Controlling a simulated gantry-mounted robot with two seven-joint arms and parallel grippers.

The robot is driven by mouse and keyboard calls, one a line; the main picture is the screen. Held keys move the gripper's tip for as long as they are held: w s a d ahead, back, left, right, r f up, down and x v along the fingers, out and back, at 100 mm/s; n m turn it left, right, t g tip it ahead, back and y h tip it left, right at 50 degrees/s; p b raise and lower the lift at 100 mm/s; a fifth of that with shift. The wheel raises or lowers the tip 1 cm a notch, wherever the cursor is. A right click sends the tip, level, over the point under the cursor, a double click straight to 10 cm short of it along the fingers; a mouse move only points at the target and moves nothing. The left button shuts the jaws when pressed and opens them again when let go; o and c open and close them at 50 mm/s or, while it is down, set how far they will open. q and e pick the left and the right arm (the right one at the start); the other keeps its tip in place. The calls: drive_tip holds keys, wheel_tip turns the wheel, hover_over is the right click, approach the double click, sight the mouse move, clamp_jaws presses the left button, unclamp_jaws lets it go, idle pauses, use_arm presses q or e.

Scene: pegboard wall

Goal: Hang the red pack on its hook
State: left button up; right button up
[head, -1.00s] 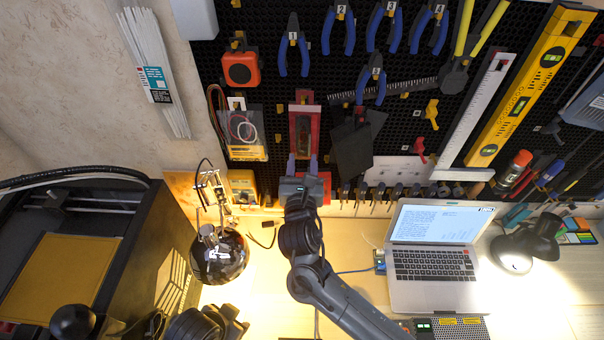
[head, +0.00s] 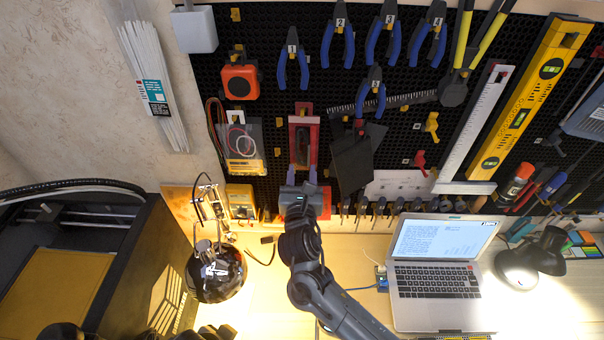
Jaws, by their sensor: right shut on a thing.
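The red pack (head: 313,120), a flat red package with a dark window, is upright against the black pegboard (head: 270,100), left of the dark grey plates. My right gripper (head: 303,170) comes up from below, and its fingers are shut on the pack's lower part. The pack's top lies near the pegboard's hook row; whether a hook passes through it cannot be told. The hook itself is hidden or too small to make out. My left gripper is not visible; only dark parts of mine show at the bottom left edge.
A bagged cable pack (head: 241,142) hangs to the left, with an orange tape measure (head: 240,80) above it. Dark grey plates (head: 355,160) hang close on the right. Numbered pliers (head: 293,68) hang above. A laptop (head: 436,270) and black lamp (head: 530,255) stand on the bench.

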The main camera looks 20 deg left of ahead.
idle(0.3)
drive_tip(key=o, duration=1.3)
